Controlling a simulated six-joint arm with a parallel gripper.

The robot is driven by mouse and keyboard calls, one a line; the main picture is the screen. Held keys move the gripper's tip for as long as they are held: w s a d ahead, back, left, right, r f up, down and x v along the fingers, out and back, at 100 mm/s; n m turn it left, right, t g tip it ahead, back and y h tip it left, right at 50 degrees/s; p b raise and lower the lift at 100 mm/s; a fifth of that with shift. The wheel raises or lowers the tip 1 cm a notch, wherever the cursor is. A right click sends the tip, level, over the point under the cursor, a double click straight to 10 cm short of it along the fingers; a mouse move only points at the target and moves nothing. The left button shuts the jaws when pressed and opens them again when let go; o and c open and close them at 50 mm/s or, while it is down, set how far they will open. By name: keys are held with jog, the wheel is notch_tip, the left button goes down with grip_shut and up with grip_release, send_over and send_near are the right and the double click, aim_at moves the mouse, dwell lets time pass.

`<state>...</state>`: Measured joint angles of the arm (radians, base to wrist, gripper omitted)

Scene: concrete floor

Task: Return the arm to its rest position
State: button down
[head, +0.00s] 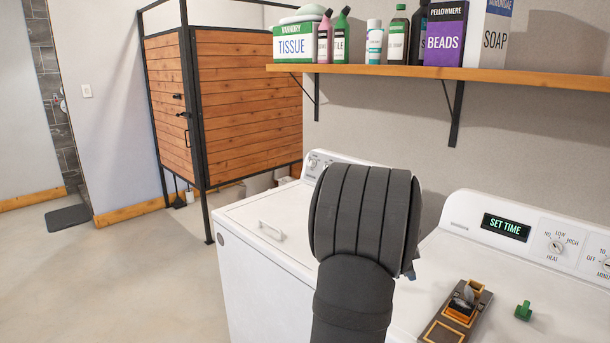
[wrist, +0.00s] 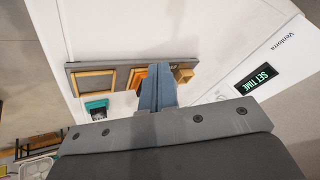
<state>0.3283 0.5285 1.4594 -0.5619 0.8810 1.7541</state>
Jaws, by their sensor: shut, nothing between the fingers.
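My dark grey arm rises in the middle of the head view, above the white machines. My gripper is mostly hidden behind it there. In the wrist view my gripper (wrist: 155,72) shows blue-grey fingers pressed together, with nothing between them. Its tips overlap the picture of a brown tray (wrist: 117,66) on the white machine top. I cannot tell the gap between them.
The tray (head: 436,331) holds wooden pieces and lies on the right white machine (head: 470,240). A green piece (head: 523,311) stands beside it. A second white machine (head: 262,232) is to the left. A wooden shelf (head: 420,72) with bottles and boxes hangs above.

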aim_at(471, 292)
jog(key=w+a+f+n+t+y, duration=0.1)
jog(key=a+f+n, duration=0.2)
jog(key=a+n, duration=0.3)
jog(key=w+a+f+n+y, duration=0.1)
jog(key=a+n, duration=0.4)
jog(key=a, duration=0.6)
jog(key=shift+w+a+f+n+t+y, duration=0.25)
jog(key=shift+f+n+t+y, duration=0.25)
jog(key=shift+f, duration=0.85)
